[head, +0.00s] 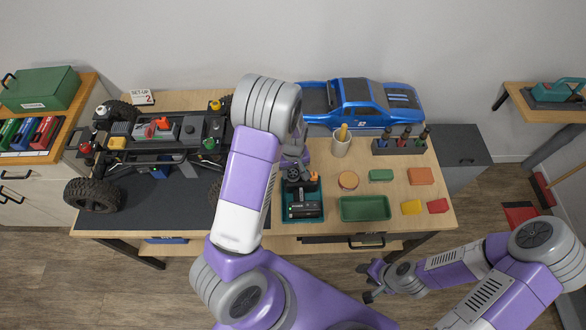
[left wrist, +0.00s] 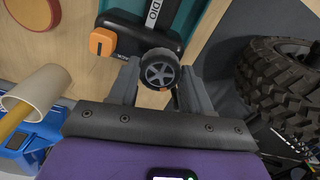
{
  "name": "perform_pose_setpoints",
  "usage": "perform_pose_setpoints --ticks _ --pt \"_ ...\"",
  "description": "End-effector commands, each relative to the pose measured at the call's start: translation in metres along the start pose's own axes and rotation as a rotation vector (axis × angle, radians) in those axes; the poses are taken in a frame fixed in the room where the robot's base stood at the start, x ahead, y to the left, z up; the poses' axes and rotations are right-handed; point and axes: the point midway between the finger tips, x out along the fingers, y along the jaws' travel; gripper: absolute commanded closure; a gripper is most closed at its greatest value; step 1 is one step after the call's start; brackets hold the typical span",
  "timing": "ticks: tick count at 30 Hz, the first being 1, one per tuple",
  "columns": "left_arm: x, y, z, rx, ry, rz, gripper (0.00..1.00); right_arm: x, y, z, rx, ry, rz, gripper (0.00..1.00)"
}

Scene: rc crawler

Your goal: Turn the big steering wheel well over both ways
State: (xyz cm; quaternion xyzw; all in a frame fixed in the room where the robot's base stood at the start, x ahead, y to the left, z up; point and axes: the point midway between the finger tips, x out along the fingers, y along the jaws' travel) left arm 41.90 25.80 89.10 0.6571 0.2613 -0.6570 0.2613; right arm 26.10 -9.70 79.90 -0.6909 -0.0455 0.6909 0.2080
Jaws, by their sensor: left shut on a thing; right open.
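The radio (head: 304,207) lies in a teal tray (head: 287,218) on the workbench, in front of my left arm. Its steering wheel, a small black foam wheel with a grey spoked hub (left wrist: 160,72), shows clearly in the left wrist view. My left gripper (head: 295,172) comes down over the radio's far end. In the left wrist view its two fingers (left wrist: 160,88) stand on either side of the wheel and are shut on it. The radio's dark body and an orange part (left wrist: 103,42) show beyond. My right gripper (head: 371,280) is open and empty, off the bench's front edge.
The crawler chassis (head: 160,130) stands on a dark mat at left; its large tyre (left wrist: 275,75) is near my left gripper. A cup (head: 341,146), a green tray (head: 365,208) and several coloured boxes lie to the right. A blue truck body (head: 362,103) is behind.

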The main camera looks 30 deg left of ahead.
Motion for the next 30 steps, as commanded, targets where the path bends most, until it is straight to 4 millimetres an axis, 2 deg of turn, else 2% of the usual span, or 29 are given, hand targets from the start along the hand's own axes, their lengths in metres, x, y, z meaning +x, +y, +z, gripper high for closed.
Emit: perform_pose_setpoints --ticks 9,22,23,27,30 --pt "0.0004 -0.0002 0.0005 -0.091 -0.001 -0.001 0.82 -0.0035 -0.0013 0.0002 0.000 0.000 0.000 0.57" --pt "0.0007 -0.0002 0.0006 -0.099 -0.001 -0.001 0.82 -0.0036 -0.0013 0.0002 0.000 0.000 0.000 0.57" --pt "0.0007 -0.0002 0.0006 -0.099 -0.001 -0.001 0.48 -0.0036 -0.0013 0.0002 0.000 0.000 0.000 0.57" --pt "0.0006 -0.0001 0.0005 -0.098 -0.001 -0.001 0.27 -0.0036 -0.0013 0.0002 0.000 0.000 0.000 0.57" --pt "0.0005 -0.0001 0.0004 -0.098 -0.001 -0.001 0.26 -0.0036 -0.0013 0.0002 0.000 0.000 0.000 0.57"
